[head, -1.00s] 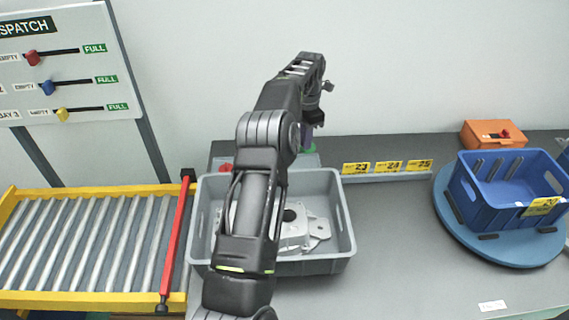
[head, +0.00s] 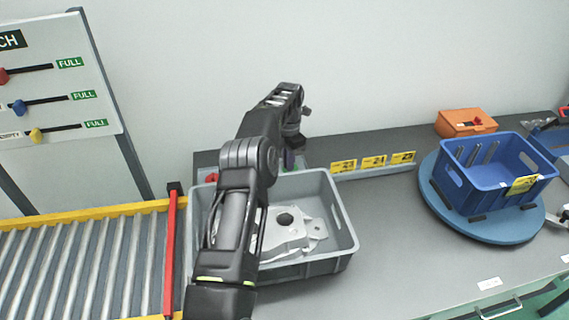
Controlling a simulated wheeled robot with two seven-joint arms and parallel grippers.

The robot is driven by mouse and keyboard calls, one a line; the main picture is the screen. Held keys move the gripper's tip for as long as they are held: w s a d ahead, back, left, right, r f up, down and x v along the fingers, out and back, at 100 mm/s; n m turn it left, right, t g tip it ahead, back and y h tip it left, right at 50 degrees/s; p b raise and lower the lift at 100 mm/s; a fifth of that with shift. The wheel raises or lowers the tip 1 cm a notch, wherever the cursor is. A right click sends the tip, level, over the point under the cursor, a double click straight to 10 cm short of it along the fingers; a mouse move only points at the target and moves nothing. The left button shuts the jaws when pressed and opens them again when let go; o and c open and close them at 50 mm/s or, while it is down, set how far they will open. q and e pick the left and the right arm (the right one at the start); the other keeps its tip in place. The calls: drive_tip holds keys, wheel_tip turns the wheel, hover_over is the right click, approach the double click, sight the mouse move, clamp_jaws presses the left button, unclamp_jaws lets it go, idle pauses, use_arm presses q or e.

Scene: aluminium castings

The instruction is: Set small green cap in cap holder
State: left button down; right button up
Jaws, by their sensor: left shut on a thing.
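My left arm reaches across the grey tote to its far side. My left gripper (head: 290,158) is small in the head view, pointing down at the tote's back edge. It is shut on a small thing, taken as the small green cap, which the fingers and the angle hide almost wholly.
The grey tote (head: 343,222) holds pale castings (head: 290,238). A roller conveyor (head: 85,265) with a red bar (head: 170,255) lies left. A blue crate (head: 487,187) stands on a round blue turntable (head: 437,200) at right, near an orange box (head: 466,123).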

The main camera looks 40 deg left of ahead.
use_arm(q)
drive_tip(key=shift+w+d+r, duration=0.1)
drive_tip(key=shift+w+d, duration=0.15)
drive_tip(key=shift+d, duration=0.1)
drive_tip(key=c, duration=1.8)
unclamp_jaws()
drive_tip(key=shift+s+a+f, duration=0.1)
drive_tip(key=shift+a+f, duration=0.05)
drive_tip(key=shift+f, duration=0.05)
drive_tip(key=shift+c, duration=0.2)
drive_tip(key=shift+o, duration=1.3)
drive_tip(key=shift+r, duration=0.1)
